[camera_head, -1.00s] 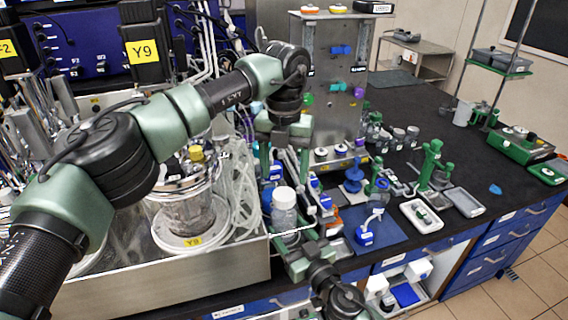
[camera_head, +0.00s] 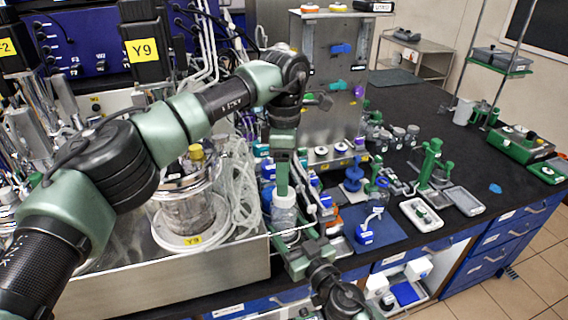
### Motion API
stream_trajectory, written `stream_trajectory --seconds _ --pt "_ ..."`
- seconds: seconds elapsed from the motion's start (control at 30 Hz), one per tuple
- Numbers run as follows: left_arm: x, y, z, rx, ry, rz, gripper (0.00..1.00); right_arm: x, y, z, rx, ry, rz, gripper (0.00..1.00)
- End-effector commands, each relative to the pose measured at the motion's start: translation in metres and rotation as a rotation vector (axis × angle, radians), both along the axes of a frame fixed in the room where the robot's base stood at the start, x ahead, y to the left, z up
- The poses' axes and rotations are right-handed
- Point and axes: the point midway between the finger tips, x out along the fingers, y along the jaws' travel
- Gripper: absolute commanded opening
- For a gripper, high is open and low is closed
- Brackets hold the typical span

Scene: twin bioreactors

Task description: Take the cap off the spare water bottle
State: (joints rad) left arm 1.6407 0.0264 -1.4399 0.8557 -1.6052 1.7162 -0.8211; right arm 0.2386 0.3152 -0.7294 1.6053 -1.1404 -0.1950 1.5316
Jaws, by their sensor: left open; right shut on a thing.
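A clear bottle with a white cap (camera_head: 284,198), which I take for the spare water bottle (camera_head: 284,217), stands upright at the bench's front, right of the metal tray. My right gripper (camera_head: 284,236) comes in from below right and is shut on the bottle's lower part. My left gripper (camera_head: 282,190) points straight down from above, its green fingers open and their tips at the cap. A finger hides part of the cap's far side. I cannot tell whether the fingers touch the cap.
Left of the bottle is the metal tray (camera_head: 180,272) holding the Y9 vessel (camera_head: 188,212) and looped clear tubing (camera_head: 240,185). To the right, a blue mat (camera_head: 385,232) holds a small blue-capped bottle (camera_head: 365,236). A steel panel unit (camera_head: 330,100) stands behind.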

Motion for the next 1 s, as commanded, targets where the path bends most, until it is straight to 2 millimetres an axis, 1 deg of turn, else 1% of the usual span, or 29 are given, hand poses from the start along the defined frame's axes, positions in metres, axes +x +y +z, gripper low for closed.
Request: stream_trajectory --seconds 0.03,0.1,0.2,0.3,0.43,0.7,0.73,0.77,0.8,0.87,0.9,0.93,0.97,1.0 --pt "0.0 0.001 -0.01 0.0 0.004 0.001 0.65 -0.001 0.0 -0.004 -0.003 0.006 0.0 0.0" --pt "0.0 0.0 -0.021 -0.001 0.003 0.002 0.65 -0.001 0.0 -0.004 -0.003 0.006 0.0 0.0" --pt "0.0 0.001 -0.035 0.001 0.003 0.003 0.65 -0.001 0.0 -0.004 -0.003 0.006 0.001 0.0" --pt "0.0 0.0 -0.045 0.0 0.002 0.004 0.65 -0.001 0.0 -0.004 -0.003 0.006 0.001 0.0" --pt "0.0 0.0 -0.053 0.0 0.001 0.004 0.65 -0.001 0.0 -0.004 -0.003 0.006 0.0 0.0" --pt "0.0 0.0 -0.054 0.0 0.0 0.004 0.65 -0.001 0.0 -0.004 -0.003 0.006 0.0 0.0" --pt "0.0 0.0 -0.054 0.0 0.0 0.004 0.6 -0.001 0.0 -0.004 -0.003 0.006 0.0 0.0" --pt "0.0 0.0 -0.054 0.0 0.0 0.004 0.52 -0.001 0.0 -0.004 -0.003 0.007 0.0 0.0" --pt "0.0 0.0 -0.054 0.0 0.0 0.004 0.4 -0.001 0.0 -0.004 -0.003 0.007 0.0 0.0" --pt "0.0 0.0 -0.054 0.0 0.0 0.004 0.24 -0.001 0.0 -0.004 -0.003 0.007 0.0 0.0" --pt "0.0 0.0 -0.054 0.0 0.0 0.004 0.13 -0.001 0.0 -0.004 -0.003 0.007 0.0 0.0" --pt "0.0 0.0 -0.054 0.0 0.0 0.004 0.04 -0.001 0.0 -0.004 -0.003 0.007 0.0 0.0" --pt "0.0 0.0 -0.054 0.0 0.001 0.004 0.0 -0.001 0.0 -0.004 -0.003 0.007 0.0 0.0" --pt "0.0 0.0 -0.054 0.0 0.001 0.005 0.0 -0.001 0.0 -0.004 -0.003 0.007 0.0 0.0"
